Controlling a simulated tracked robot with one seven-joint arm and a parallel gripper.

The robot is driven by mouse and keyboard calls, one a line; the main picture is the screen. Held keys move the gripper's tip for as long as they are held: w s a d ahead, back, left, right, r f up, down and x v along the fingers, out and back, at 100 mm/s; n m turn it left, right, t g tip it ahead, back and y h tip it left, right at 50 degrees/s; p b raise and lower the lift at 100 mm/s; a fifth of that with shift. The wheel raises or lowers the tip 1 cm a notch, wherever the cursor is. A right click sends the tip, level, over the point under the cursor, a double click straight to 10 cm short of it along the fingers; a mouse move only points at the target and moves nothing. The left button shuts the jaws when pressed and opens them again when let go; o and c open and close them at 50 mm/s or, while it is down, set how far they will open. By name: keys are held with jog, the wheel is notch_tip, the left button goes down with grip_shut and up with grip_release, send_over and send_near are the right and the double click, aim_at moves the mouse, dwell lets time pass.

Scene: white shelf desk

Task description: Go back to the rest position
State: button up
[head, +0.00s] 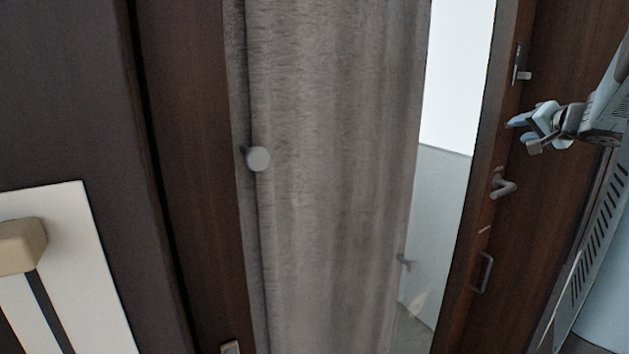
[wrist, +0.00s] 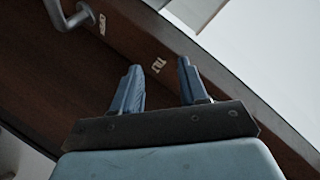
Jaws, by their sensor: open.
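My gripper (head: 521,131) is at the right of the head view, in front of a dark wooden door frame with metal handles. In the wrist view my gripper (wrist: 158,85) shows its two blue fingers apart with nothing between them. Behind the fingers is a dark wood surface with small white lettering. No white shelf desk can be made out for sure in either view.
A grey curtain (head: 335,180) hangs in the middle, with a round knob (head: 258,158) at its left edge. Metal handles (head: 503,184) stick out from the wood near my gripper. A white panel with a beige block (head: 20,246) is at the lower left.

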jog(key=s+a+r+h, duration=0.3)
jog(key=s+a+h, duration=0.2)
jog(key=a, duration=0.2)
jog(key=s+a+f+n+g+y, duration=0.2)
jog(key=s+a+f+n+g, duration=0.2)
jog(key=s+a+f, duration=0.3)
jog(key=s+a+f+n+g+y, duration=0.3)
jog(key=s+a+f+n+g, duration=0.2)
jog(key=s+a, duration=0.9)
notch_tip(320, 180, down, 3)
jog(key=shift+s+a+f, duration=0.1)
jog(key=shift+s+a, duration=0.2)
jog(key=shift+s, duration=0.6)
